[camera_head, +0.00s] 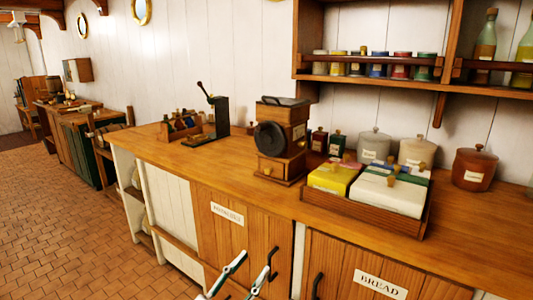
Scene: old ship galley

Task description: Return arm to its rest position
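My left gripper (254,264) reaches in at the bottom edge, low in front of the wooden cupboard doors. Most of the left arm is cut off by the picture's lower edge. It is below the counter top, and I cannot tell whether it touches the doors or their black handles. My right gripper is not in view.
The wooden counter (180,155) holds a coffee grinder (280,140), a wooden tray (365,220) with yellow and white packages, several canisters (374,146) and a dark press-like tool (220,118). A shelf (400,80) hangs above. The tiled floor (70,230) at left is clear.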

